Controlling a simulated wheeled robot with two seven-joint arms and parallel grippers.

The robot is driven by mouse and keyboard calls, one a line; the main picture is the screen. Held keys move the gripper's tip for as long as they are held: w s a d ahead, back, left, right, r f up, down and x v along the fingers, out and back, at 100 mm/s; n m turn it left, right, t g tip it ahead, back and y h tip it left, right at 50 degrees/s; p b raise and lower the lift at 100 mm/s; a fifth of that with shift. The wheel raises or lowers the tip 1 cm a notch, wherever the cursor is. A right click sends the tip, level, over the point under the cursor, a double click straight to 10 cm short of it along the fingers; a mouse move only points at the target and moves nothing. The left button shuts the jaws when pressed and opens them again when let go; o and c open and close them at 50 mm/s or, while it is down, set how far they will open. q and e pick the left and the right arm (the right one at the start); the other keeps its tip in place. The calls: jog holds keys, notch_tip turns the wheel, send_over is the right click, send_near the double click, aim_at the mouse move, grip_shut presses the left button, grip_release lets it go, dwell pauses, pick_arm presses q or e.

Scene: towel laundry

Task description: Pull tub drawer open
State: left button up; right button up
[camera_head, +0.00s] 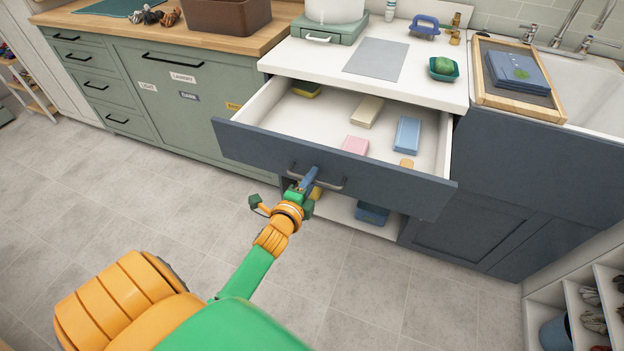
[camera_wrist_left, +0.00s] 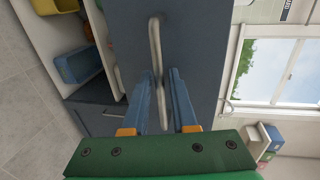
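The wide dark blue drawer (camera_head: 400,188) under the white counter is pulled well out. Its inside shows from above. Its grey bar handle (camera_head: 328,184) is on the front panel; in the left wrist view the handle (camera_wrist_left: 155,45) runs lengthwise between my fingers. My left gripper (camera_head: 310,178) is at the handle, with one blue finger on each side of the bar. In the left wrist view the left gripper's fingers (camera_wrist_left: 162,72) stand apart, with small gaps beside the bar. My right gripper is in no view.
The drawer holds a pink block (camera_head: 356,145), a blue box (camera_head: 407,134) and a beige block (camera_head: 367,112). An open shelf below holds a blue bin (camera_head: 372,214). A shoe rack (camera_head: 570,300) stands at lower right. The tiled floor (camera_head: 130,200) is clear.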

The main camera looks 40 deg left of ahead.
pick_arm(q)
jog(key=v, duration=0.7)
jog(key=shift+a, duration=0.1)
jog(key=s+d+f+n+g+h+p, duration=0.1)
jog(key=s+d+f+n+g, duration=0.2)
jog(key=f, duration=0.5)
jog(key=s+d+f+n+g+h, duration=0.1)
jog(key=s+d+f+n+g, duration=0.1)
jog(key=s+f, duration=0.4)
jog(key=s+d+f+n+g+h+p, duration=0.1)
jog(key=s+d+f+n+g, duration=0.15)
jog(key=f, duration=0.65)
jog(key=s+f+n+g, duration=0.2)
jog(key=s+f+g, duration=0.1)
jog(key=s, duration=0.6)
jog(key=s+d+f+n+g, duration=0.1)
jog(key=s+f+n+g, duration=0.2)
jog(key=s+f, duration=0.3)
jog(key=s, duration=0.4)
jog(key=shift+d+g+h, duration=0.15)
jog(key=shift+g+h, duration=0.2)
jog(key=shift+h, duration=0.05)
